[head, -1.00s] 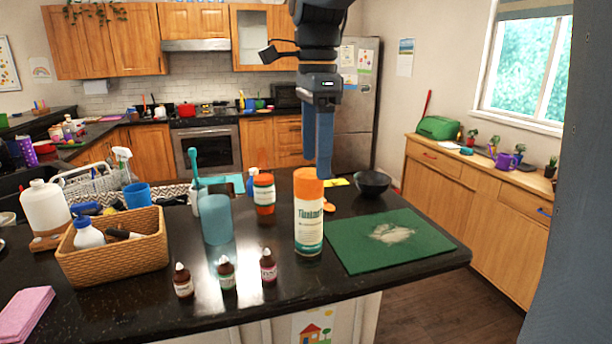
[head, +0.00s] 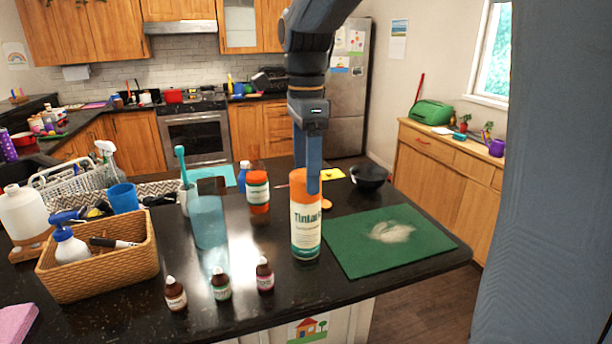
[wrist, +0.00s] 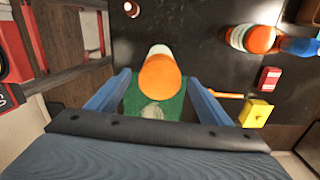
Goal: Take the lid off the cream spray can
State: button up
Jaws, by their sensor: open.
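The cream spray can (head: 306,232) stands upright on the dark counter, left of the green mat. Its orange lid (head: 299,182) is on top of it. My gripper (head: 308,186) points straight down at the lid, and one blue finger overlaps the lid's right part in the head view. In the wrist view the lid (wrist: 158,80) lies between the two open fingers (wrist: 159,82), with a small gap showing on each side. The lower fingertip depth against the lid is hard to tell.
A green mat (head: 360,255) lies right of the can, a dark bowl (head: 369,178) behind it. An orange-capped jar (head: 258,192) and a translucent blue cup (head: 208,225) stand to the left. Several small bottles (head: 221,284) stand front left, near a wicker basket (head: 100,270).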

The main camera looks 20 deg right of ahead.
jog(key=shift+f+p, duration=0.3)
jog(key=shift+f, duration=0.9)
jog(key=c, duration=1.1)
jog(key=shift+r, duration=0.1)
